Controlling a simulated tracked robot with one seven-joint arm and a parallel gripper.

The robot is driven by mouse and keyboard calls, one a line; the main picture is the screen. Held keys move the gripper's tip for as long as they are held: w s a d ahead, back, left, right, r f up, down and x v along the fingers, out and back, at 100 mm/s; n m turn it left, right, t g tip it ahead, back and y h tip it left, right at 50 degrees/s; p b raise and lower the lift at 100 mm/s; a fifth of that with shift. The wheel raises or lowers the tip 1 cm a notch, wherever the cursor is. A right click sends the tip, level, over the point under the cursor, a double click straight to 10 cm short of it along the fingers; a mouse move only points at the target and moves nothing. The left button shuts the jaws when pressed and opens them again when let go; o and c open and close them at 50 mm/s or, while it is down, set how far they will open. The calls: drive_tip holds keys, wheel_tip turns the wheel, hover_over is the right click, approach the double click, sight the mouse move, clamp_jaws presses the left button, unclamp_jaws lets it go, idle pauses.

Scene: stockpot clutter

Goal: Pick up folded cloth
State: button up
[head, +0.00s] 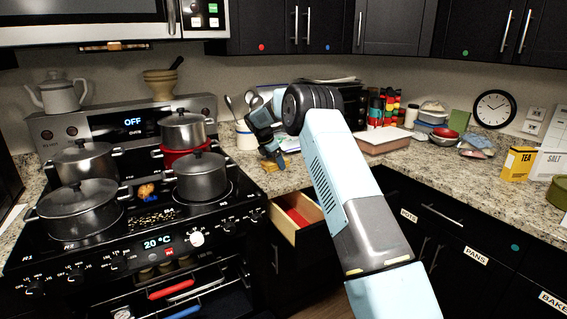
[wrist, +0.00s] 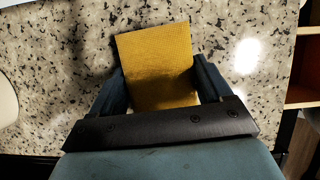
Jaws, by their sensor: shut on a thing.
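The folded cloth (wrist: 155,62) is yellow, flat and roughly square in the wrist view, between the two fingers of my gripper (wrist: 160,88). My gripper is shut on it, with one finger at each side edge. Much of the cloth's far part sticks out past the fingertips. In the head view my gripper (head: 273,160) is low over the granite counter right of the stove, and a small yellowish part of the cloth (head: 266,165) shows at it. I cannot tell whether the cloth touches the counter.
An open drawer (head: 318,222) with red inside juts out below the counter edge. The stove with several steel pots (head: 200,176) stands at left. A utensil crock (head: 245,138) is close behind my gripper. A tray (head: 384,140) and cans are farther right. Counter at right front is fairly clear.

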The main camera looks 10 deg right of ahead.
wheel_tip(320, 180, up, 28)
drive_tip(key=shift+f, duration=0.15)
idle(0.3)
